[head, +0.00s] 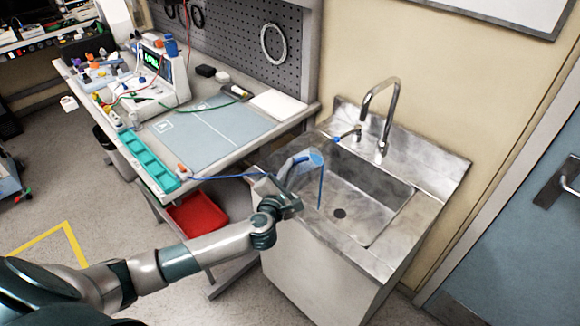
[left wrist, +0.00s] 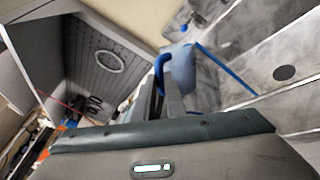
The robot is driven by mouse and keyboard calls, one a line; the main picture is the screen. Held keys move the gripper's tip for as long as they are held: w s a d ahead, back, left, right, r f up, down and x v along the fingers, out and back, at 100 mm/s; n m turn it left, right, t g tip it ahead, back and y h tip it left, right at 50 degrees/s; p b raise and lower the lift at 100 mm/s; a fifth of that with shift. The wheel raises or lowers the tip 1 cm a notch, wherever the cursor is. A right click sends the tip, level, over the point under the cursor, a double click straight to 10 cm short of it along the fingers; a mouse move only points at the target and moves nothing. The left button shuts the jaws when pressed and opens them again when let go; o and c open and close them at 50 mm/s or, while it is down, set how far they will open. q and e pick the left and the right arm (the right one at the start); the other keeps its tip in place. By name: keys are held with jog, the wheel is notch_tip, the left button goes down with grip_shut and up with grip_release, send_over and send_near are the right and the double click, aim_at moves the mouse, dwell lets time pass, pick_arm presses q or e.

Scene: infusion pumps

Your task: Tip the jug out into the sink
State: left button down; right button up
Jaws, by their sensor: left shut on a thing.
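The jug (head: 308,165) is pale blue and see-through, with a darker blue handle. It is tilted over the near left part of the steel sink (head: 372,212). A thin blue stream falls from it into the basin in the head view. In the left wrist view the jug (left wrist: 178,60) and its blue handle lie at the fingertips, with the blue streak running right toward the drain. My left gripper (head: 284,188) is shut on the jug's handle at the basin's left edge. How much liquid is in the jug I cannot tell. My right gripper is not in view.
A tall curved tap (head: 381,112) stands at the back of the sink. The workbench (head: 312,108) on the left holds a pump device (head: 160,75), a teal tray (head: 148,160) and a blue mat (head: 205,132). A red bin (head: 197,214) sits below it. A blue cable runs off the bench's front.

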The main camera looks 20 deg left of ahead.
pick_arm(q)
jog(key=m+p, duration=0.1)
jog(key=p, duration=0.1)
jog(key=d+r+m+p, duration=0.1)
jog(key=p, duration=0.1)
jog(key=shift+w+r+p, duration=0.15)
jog(key=shift+r+p, duration=0.15)
jog(key=shift+p, duration=0.1)
jog(key=d+r+m+p, duration=0.1)
jog(key=m, duration=0.1)
jog(key=d+r+m+y+p, duration=0.1)
jog(key=d+m+p, duration=0.1)
jog(key=m, duration=0.1)
jog(key=w+d+m+p, duration=0.1)
jog(key=m+p, duration=0.1)
jog(key=shift+d+r, duration=0.4)
dwell(0.8)
dwell(1.5)
